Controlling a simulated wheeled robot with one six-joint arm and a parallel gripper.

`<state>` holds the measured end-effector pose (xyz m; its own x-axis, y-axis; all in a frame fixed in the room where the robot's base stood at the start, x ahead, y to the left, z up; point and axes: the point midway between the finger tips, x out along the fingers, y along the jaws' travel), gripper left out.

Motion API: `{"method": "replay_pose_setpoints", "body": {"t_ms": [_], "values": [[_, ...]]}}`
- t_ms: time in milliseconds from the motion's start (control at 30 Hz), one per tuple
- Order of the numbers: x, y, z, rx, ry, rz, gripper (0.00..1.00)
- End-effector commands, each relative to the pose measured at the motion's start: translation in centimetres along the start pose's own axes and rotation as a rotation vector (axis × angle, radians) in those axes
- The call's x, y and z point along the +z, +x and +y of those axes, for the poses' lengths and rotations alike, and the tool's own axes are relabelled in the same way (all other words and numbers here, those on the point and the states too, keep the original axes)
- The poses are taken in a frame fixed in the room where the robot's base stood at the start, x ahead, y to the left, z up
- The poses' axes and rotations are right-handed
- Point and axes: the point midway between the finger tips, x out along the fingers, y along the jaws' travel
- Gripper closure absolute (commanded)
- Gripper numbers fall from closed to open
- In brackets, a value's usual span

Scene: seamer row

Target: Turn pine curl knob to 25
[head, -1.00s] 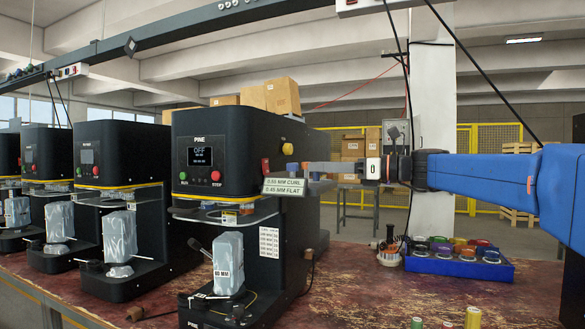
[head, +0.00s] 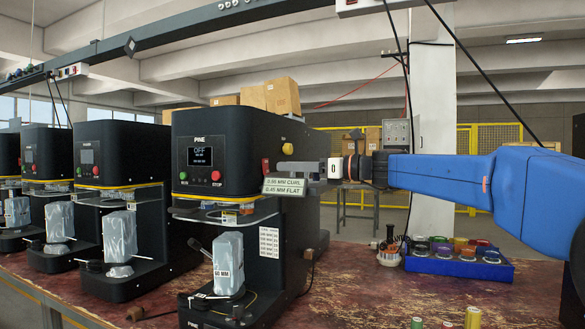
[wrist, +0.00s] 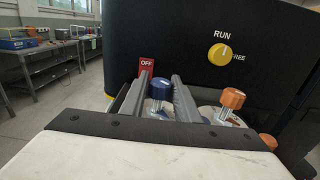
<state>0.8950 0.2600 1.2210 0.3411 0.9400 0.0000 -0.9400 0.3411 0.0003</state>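The Pine machine (head: 212,152) stands at centre in the head view, its display reading OFF. My gripper (head: 284,168) reaches in from the right at its side, behind the curl/flat sign (head: 284,186). In the wrist view my gripper (wrist: 161,80) is open, its two grey fingers apart. A blue knob (wrist: 160,89) shows between the fingers; I cannot tell whether they touch it. An orange knob (wrist: 232,98) is to its right, another (wrist: 268,141) lower. No scale numbers are readable, and I cannot tell which knob is the curl knob.
A yellow RUN/FREE knob (wrist: 220,54) and a red OFF switch (wrist: 146,66) sit on the machine's side close to the fingers. A blue tray of coloured pots (head: 458,265) stands on the bench at right. Other machines (head: 118,155) line the left.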

Motion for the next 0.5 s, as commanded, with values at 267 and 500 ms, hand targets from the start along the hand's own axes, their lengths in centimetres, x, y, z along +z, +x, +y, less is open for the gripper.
{"method": "replay_pose_setpoints", "body": {"t_ms": [267,500], "values": [[0.02,-0.02,0.02,-0.003,0.000,0.000,0.98],[0.11,0.03,0.13,-0.057,-0.001,-0.001,0.98]]}}
